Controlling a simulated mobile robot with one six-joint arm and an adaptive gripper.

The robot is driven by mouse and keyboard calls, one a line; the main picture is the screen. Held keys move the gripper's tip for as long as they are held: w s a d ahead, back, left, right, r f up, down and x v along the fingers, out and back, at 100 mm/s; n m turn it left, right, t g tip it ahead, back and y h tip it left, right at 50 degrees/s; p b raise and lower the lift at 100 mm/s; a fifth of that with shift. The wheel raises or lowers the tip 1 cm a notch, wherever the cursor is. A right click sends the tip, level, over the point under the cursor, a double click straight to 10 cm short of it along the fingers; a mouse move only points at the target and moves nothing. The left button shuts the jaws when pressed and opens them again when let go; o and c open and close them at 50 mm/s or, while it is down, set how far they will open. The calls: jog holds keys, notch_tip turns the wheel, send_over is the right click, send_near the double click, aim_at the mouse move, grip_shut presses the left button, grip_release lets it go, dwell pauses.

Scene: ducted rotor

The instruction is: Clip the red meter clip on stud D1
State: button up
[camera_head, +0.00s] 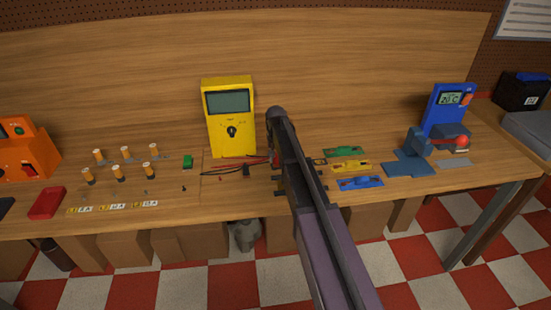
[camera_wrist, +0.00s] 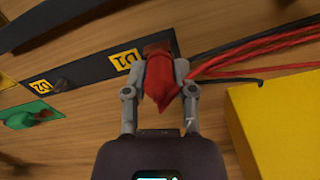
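In the wrist view, the red meter clip (camera_wrist: 160,80) sits between the two fingers of my gripper (camera_wrist: 158,75), which press against its sides. Red leads run from it toward the upper right. The clip's far end lies over the end of a dark strip (camera_wrist: 90,72) beside the D1 label (camera_wrist: 125,60). Stud D1 itself is hidden, so I cannot tell whether the clip touches it. The D2 label (camera_wrist: 40,84) is farther left.
The meter's yellow body (camera_wrist: 285,120) is close on the right in the wrist view. A green piece (camera_head: 343,151), yellow piece (camera_head: 350,166) and blue piece (camera_head: 360,182) lie right of my arm. Several studs with orange tops (camera_head: 117,172) and a red tray (camera_head: 46,203) are left.

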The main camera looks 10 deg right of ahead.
jog(key=o, duration=0.4)
jog(key=shift+o, duration=0.2)
jog(key=shift+r, duration=0.15)
notch_tip(320, 180, up, 7)
jog(key=p, duration=0.7)
jog(key=shift+s+a+r+p, duration=0.15)
jog(key=shift+r+p, duration=0.1)
jog(key=shift+p, duration=0.15)
jog(key=s+a, duration=1.5)
jog(key=s, duration=0.3)
jog(key=shift+f, duration=0.25)
